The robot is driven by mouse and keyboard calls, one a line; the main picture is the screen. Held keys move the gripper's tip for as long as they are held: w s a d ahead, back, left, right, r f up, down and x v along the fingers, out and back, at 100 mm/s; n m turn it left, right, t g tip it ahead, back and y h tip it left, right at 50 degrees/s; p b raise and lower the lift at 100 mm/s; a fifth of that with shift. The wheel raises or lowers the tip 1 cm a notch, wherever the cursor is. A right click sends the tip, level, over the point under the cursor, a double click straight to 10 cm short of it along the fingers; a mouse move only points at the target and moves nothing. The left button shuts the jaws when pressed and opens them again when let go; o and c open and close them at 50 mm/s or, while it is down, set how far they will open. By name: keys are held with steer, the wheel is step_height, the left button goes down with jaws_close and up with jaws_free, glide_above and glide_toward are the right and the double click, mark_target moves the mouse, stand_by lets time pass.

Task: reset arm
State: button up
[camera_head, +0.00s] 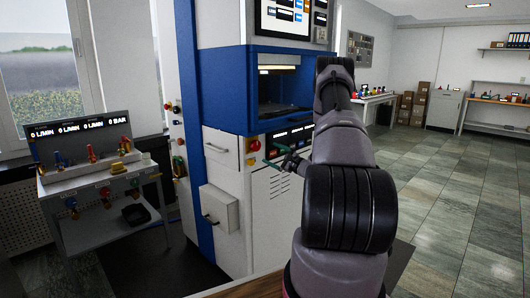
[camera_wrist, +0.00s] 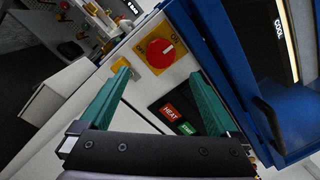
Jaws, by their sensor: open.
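My gripper (camera_wrist: 162,95) shows in the wrist view with its two green fingers spread apart and nothing between them. In the head view my gripper (camera_head: 279,158) is a small green shape in front of the press, left of my grey arm. The press (camera_head: 222,85) is a tall white and blue cabinet with an open chamber. In the wrist view a red rotary knob (camera_wrist: 160,52) on a yellow plate lies beyond the fingers. A red HEAT button (camera_wrist: 171,113) and a green button (camera_wrist: 187,129) sit between the fingers in the picture. My arm hides part of the press.
A bench with gauges and valves (camera_head: 95,170) stands at the left by the window. Cardboard boxes (camera_head: 415,105) and a worktable (camera_head: 495,100) stand at the far right. The tiled floor (camera_head: 455,185) on the right is clear. A drawer box (camera_head: 219,208) juts from the press.

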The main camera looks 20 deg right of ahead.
steer(key=shift+v, duration=1)
steer(key=s+a+r+n+g+y, duration=0.3)
steer(key=a+r+n+g, duration=0.15)
steer(key=a+r, duration=0.45)
steer(key=s+a+r+n+g+y, duration=0.3)
steer(key=a+r+n+g+y, duration=0.15)
steer(key=a+r, duration=0.45)
steer(key=s+a+r+n+g+h, duration=0.3)
steer(key=s+a+r+n+g, duration=0.25)
steer(key=s+a, duration=0.55)
steer(key=s+d+r+n+t+h, duration=0.1)
steer(key=s+r+n+t+h, duration=0.1)
steer(key=s, duration=0.8)
steer(key=s+d+r+n+t+h, duration=0.2)
steer(key=s+r+h, duration=0.2)
steer(key=s+h, duration=0.3)
steer(key=s, duration=0.4)
steer(key=shift+s+r, duration=0.3)
